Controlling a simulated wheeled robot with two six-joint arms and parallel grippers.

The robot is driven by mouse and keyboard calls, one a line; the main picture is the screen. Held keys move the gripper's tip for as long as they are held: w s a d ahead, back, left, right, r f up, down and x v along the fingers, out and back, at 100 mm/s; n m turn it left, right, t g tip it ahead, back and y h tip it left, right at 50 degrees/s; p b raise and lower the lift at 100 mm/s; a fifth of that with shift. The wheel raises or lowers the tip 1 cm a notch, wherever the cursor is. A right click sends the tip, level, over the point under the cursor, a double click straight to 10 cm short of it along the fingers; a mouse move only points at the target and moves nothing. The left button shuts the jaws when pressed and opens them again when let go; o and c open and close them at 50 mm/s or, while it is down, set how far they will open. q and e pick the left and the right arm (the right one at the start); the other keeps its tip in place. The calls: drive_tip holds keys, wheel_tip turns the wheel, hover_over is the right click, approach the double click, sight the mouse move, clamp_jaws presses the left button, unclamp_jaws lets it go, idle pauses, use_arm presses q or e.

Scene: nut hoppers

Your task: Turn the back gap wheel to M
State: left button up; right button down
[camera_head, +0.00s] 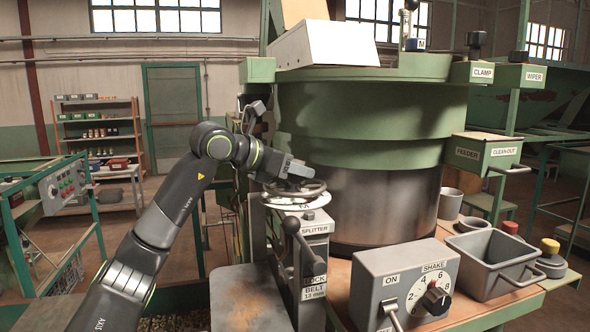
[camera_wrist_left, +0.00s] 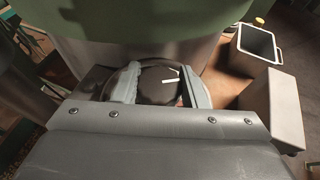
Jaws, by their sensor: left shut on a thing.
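A dark handwheel (camera_head: 296,190) sits on a white dial plate (camera_head: 300,204) on top of the grey box labelled SPLITTER. I cannot read the dial's marks clearly, and no label naming a back gap wheel is legible. My left gripper (camera_head: 299,175) reaches in from the left and is shut on the handwheel from above. In the left wrist view its two fingers (camera_wrist_left: 160,88) lie on either side of the wheel's dark round middle (camera_wrist_left: 158,82), which carries small white marks. My right gripper is in neither view.
A large green bowl (camera_head: 370,110) over a steel drum (camera_head: 385,205) stands just behind the wheel. The SHAKE box (camera_head: 403,280) and a grey bin (camera_head: 492,262) stand to the right.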

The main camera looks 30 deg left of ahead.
use_arm(q)
drive_tip(key=shift+a+m+g+h, duration=0.1)
drive_tip(key=shift+m+g+h, duration=0.3)
drive_tip(key=shift+m+h, duration=0.3)
drive_tip(key=shift+r+m+g+h+p, duration=0.15)
drive_tip(key=shift+m+g+h+p, duration=0.3)
drive_tip(key=shift+m+h, duration=0.4)
drive_tip(key=m+g+h+p, duration=0.2)
drive_tip(key=m, duration=0.1)
drive_tip(key=shift+h, duration=0.35)
drive_tip(key=shift+m+g+p, duration=0.25)
drive_tip(key=shift+g+p, duration=0.1)
drive_tip(key=shift+g, duration=0.1)
drive_tip(key=shift+h, duration=0.3)
drive_tip(key=o, duration=1)
drive_tip(key=shift+c, duration=0.2)
